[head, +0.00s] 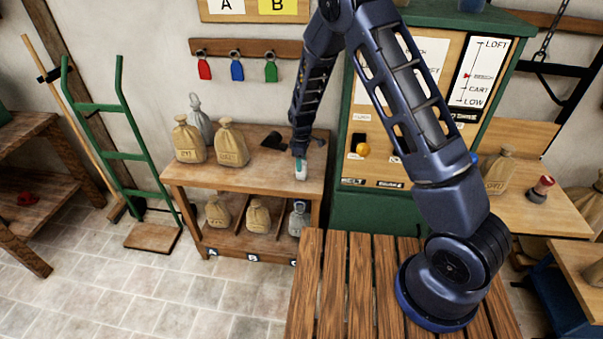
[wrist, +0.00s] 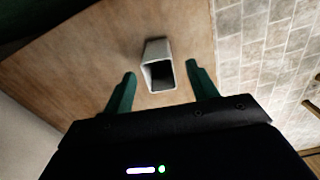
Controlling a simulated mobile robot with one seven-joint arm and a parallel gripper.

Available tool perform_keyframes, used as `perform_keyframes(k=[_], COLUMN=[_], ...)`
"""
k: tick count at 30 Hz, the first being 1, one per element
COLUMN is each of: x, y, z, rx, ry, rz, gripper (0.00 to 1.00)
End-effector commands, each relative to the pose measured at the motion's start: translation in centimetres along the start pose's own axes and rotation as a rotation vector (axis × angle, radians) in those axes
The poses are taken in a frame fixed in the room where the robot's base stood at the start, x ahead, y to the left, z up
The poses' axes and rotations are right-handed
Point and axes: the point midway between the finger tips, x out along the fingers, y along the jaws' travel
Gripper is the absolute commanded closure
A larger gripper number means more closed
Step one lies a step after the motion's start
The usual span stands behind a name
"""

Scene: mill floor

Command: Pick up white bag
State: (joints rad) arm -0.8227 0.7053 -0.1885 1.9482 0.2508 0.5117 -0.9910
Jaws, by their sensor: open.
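A pale grey-white bag (head: 199,122) stands upright on the wooden bench top, behind two tan bags. Its lower part is partly hidden by them. My gripper (head: 300,158) is over the right part of the bench top, well to the right of that bag. In the wrist view my gripper (wrist: 160,70) is open, with its two green fingers apart. A small white hollow, open-ended object (wrist: 157,66) shows between the fingertips, over the wooden surface. The white bag does not show in the wrist view.
Two tan bags, one on the left (head: 188,140) and one in front (head: 231,147), stand near the white bag. A dark object (head: 273,141) lies near my gripper. Lower compartments hold tan bags and a grey one (head: 298,217). A green cabinet (head: 386,207) stands right; a hand truck (head: 122,155) left.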

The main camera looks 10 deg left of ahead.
Motion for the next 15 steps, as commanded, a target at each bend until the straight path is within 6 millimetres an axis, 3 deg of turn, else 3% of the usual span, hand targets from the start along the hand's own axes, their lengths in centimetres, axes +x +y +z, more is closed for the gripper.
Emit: perform_keyframes(k=[8,15], x=[1.8,5.0], y=[0.0,0.0], z=[0.0,0.0], rx=[0.001,0.000], ry=[0.000,-0.001], rz=[0.000,-0.001], gripper=[0.42,0.42])
